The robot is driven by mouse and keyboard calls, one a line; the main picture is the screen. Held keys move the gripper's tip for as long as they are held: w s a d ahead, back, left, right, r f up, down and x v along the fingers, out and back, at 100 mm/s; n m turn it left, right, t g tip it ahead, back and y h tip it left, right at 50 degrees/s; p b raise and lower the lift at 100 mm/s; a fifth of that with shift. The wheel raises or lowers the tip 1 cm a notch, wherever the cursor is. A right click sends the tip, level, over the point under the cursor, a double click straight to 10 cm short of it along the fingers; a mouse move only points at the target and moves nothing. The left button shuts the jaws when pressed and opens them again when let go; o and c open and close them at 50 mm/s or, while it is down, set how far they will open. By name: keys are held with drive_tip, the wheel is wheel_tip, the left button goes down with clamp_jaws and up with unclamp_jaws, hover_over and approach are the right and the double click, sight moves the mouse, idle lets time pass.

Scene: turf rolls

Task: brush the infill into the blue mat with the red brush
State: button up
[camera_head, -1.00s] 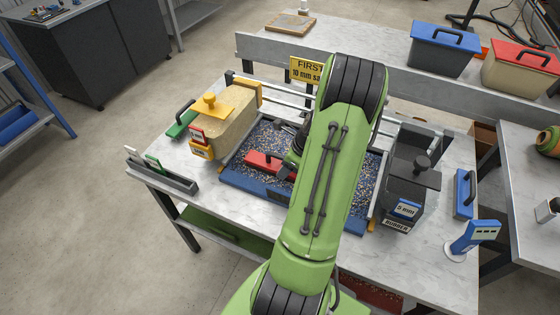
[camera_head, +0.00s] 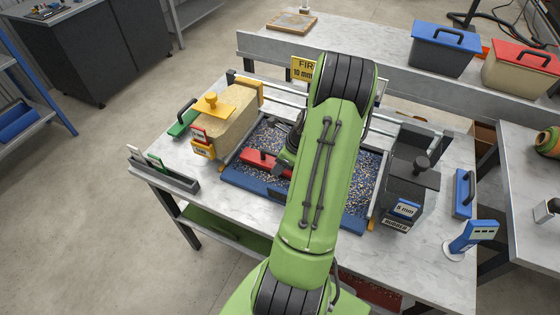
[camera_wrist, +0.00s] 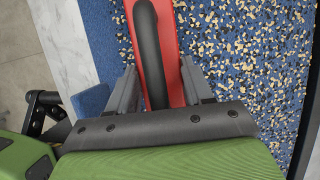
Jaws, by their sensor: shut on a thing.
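The red brush (camera_head: 262,160) is on the left part of the blue mat (camera_head: 232,178). My gripper is shut on its black handle in the wrist view, with a finger on each side of the handle (camera_wrist: 148,45). The brush's red body (camera_wrist: 172,70) shows below the handle. The blue mat (camera_wrist: 222,60) is strewn with black and tan granules, the infill (camera_wrist: 255,45). A strip of mat left of the brush looks mostly bare blue. In the head view my arm hides the middle of the mat and most of my gripper.
A green brush (camera_head: 182,124) and a blue brush (camera_head: 464,193) lie at the sides. A yellow sign (camera_head: 304,70) stands behind.

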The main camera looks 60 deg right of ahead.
drive_tip(key=s, duration=0.5)
drive_tip(key=s+d+p, duration=0.1)
drive_tip(key=s, duration=0.4)
drive_tip(key=s+d+p, duration=0.1)
drive_tip(key=s, duration=0.3)
drive_tip(key=shift+s+d, duration=0.15)
drive_tip(key=shift+s, duration=0.25)
drive_tip(key=shift+w+a, duration=0.15)
drive_tip(key=shift+w, duration=0.7)
drive_tip(key=shift+w+a, duration=0.1)
drive_tip(key=shift+w, duration=0.7)
drive_tip(key=shift+s+d+p, duration=0.15)
drive_tip(key=shift+s+p, duration=0.05)
drive_tip(key=shift+s, duration=0.65)
drive_tip(key=shift+s+d+p, duration=0.1)
drive_tip(key=shift+s+p, duration=0.1)
drive_tip(key=shift+s, duration=0.65)
drive_tip(key=shift+w+d+p, duration=0.3)
drive_tip(key=shift+w+d, duration=0.55)
drive_tip(key=shift+w, duration=2)
drive_tip(key=shift+w+d+p, duration=0.3)
drive_tip(key=shift+w+d, duration=0.5)
drive_tip(key=shift+w, duration=2)
drive_tip(key=shift+w+d+p, duration=0.3)
drive_tip(key=shift+w+d, duration=0.55)
drive_tip(key=shift+w, duration=2)
